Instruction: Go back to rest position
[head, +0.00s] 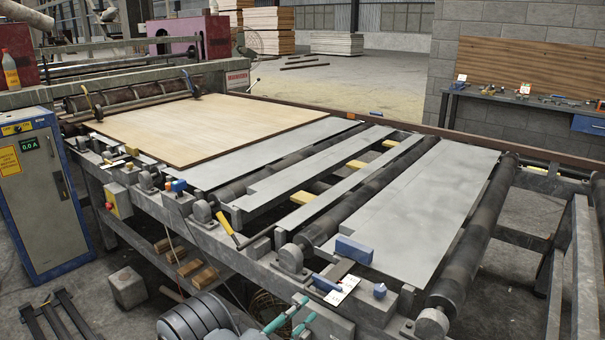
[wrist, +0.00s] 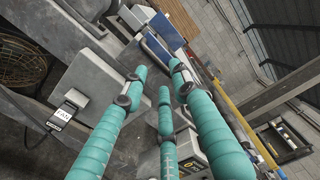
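My gripper (head: 290,317) shows at the bottom of the head view, near the front edge of the roller table (head: 215,218). Its teal fingers point to the right there. In the wrist view my gripper (wrist: 160,79) shows three teal fingers spread apart with nothing between them, so it is open and empty. My grey arm link shows left of the fingers in the head view, at the bottom edge.
A wood veneer sheet (head: 205,125) lies on the table's far left. A grey control cabinet (head: 40,195) stands at left.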

